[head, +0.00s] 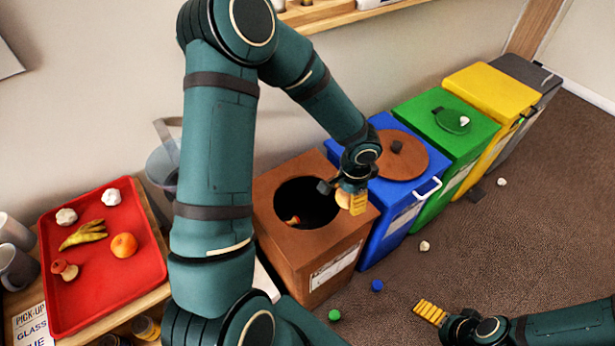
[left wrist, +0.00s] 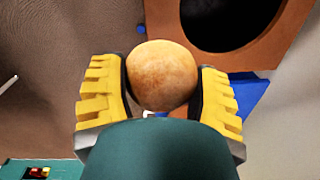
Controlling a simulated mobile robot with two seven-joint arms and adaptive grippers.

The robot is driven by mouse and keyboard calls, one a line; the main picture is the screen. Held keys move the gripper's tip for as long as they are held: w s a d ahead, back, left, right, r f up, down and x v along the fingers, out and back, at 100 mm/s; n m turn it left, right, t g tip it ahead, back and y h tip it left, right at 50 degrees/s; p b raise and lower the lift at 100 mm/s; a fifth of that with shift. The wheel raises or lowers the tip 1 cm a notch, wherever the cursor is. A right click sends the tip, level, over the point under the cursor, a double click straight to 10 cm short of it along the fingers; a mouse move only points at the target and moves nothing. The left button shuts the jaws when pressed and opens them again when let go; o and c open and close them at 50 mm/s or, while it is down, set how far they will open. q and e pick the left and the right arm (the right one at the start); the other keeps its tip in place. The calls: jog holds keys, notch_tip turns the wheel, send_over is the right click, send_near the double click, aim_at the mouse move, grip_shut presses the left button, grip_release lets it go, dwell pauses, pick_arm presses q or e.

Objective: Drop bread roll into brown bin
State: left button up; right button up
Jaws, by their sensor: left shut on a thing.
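My left gripper (head: 350,199) is shut on the round tan bread roll (left wrist: 162,75), which sits between its yellow fingers in the left wrist view. In the head view only a pale part of the roll (head: 342,199) shows beside the fingers. The brown bin (head: 325,255) stands open, with a round dark hole in its top; something small and orange shows inside. The gripper and roll are above the bin's right side, near the hole's right edge. In the left wrist view the hole (left wrist: 230,18) is up and right of the roll. My right gripper (head: 431,312) is low at right, its jaw gap unclear.
A round brown lid (head: 401,156) lies on the blue bin (head: 408,207). Green (head: 450,140), yellow (head: 490,90) and grey bins follow. A red tray (head: 90,285) at left holds an orange, a banana peel and scraps. Small litter lies on the floor.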

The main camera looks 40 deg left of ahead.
pick_arm(q)
jog(key=a+f+m, duration=0.4)
jog(key=a+m, duration=0.4)
jog(key=a+f+m, duration=0.3)
jog(key=a+m, duration=0.5)
jog(key=a, duration=0.1)
notch_tip(320, 180, down, 6)
jog(key=w+b, duration=0.1)
jog(key=b, duration=0.5)
jog(key=shift+d+f+h, duration=0.15)
jog(key=shift+h, duration=0.25)
jog(key=o, duration=0.9)
notch_tip(320, 180, up, 12)
jog(key=shift+s, duration=0.3)
